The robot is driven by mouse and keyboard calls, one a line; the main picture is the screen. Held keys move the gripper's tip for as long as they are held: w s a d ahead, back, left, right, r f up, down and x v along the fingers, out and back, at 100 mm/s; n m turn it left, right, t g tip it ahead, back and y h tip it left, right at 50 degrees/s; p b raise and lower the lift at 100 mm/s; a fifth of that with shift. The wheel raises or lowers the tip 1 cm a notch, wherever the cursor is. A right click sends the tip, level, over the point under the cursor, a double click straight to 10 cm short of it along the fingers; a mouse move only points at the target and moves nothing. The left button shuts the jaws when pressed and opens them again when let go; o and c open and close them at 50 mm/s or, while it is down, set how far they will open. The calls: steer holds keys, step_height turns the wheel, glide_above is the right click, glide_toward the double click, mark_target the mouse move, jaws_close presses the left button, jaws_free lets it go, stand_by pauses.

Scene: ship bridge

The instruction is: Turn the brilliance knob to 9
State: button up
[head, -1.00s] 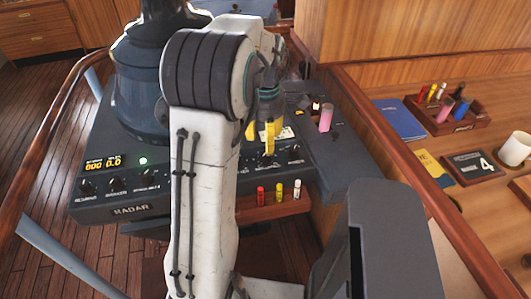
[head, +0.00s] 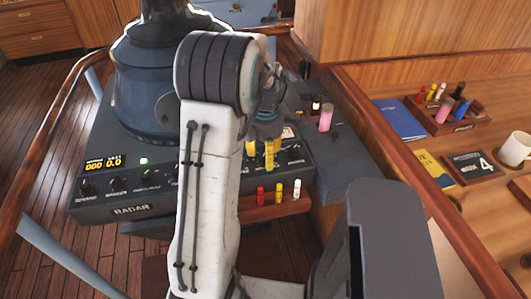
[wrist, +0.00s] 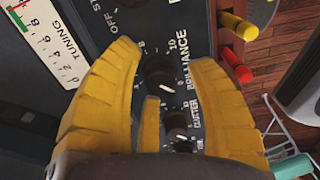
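The brilliance knob (wrist: 160,72) is a dark round knob on the radar panel, with its printed name and a number scale beside it in the wrist view. I cannot clearly read its setting. My gripper (wrist: 165,58) is open, with one yellow finger on each side of the knob and visible gaps between them. In the head view my gripper (head: 260,153) hangs low over the right part of the radar console (head: 150,185), its fingers pointing down at the panel. There the fingers and arm hide much of the knob area.
The clutter knob (wrist: 177,122) sits close to the brilliance knob, near the right finger. A tuning scale (wrist: 52,40) is at the left. A small wooden rack (head: 262,210) with red, yellow and white pegs lies just in front of the console. A pink cylinder (head: 326,117) stands to the right.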

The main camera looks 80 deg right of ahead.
jaws_close()
stand_by(0.5)
